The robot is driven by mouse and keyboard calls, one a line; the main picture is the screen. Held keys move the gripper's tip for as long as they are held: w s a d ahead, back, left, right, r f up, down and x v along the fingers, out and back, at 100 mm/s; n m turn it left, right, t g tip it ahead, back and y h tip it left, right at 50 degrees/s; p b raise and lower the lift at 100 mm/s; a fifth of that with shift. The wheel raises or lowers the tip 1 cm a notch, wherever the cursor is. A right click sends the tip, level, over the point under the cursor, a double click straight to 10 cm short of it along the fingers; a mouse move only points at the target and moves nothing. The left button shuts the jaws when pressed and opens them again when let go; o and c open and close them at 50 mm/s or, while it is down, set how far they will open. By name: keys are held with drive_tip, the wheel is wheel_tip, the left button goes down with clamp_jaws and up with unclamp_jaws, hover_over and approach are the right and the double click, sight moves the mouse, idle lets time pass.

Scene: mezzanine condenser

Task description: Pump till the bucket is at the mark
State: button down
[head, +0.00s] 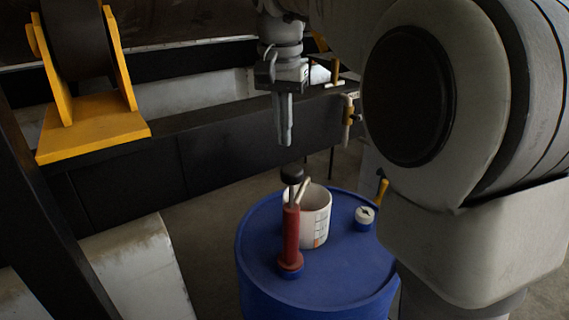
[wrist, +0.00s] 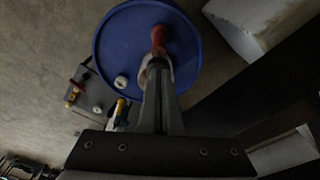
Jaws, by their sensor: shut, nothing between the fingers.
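A red hand pump (head: 291,235) stands upright on top of a blue drum (head: 262,268), with a black knob (head: 291,174) at its top. A white bucket (head: 316,216) with an orange mark on its side (head: 318,240) stands on the drum just behind and right of the pump. The liquid level inside it cannot be seen. My gripper (head: 286,143) is shut and empty, pointing down above the knob and apart from it. In the wrist view, my gripper (wrist: 160,75) covers much of the bucket, and the red pump (wrist: 158,40) shows beyond the fingertips.
A white cap (head: 364,214) sits on the drum's right side. A yellow stand (head: 95,125) and a long black beam (head: 215,140) are behind and left. A white block (head: 130,270) lies left of the drum. Bare floor shows between them.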

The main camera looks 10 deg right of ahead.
drive_tip(key=shift+s+a+r+p, duration=0.1)
drive_tip(key=shift+r+p, duration=0.1)
drive_tip(key=shift+r, duration=0.9)
drive_tip(key=shift+s+a+r+p, duration=0.1)
drive_tip(key=shift+r+p, duration=0.05)
drive_tip(key=shift+r, duration=0.95)
drive_tip(key=shift+w, duration=0.1)
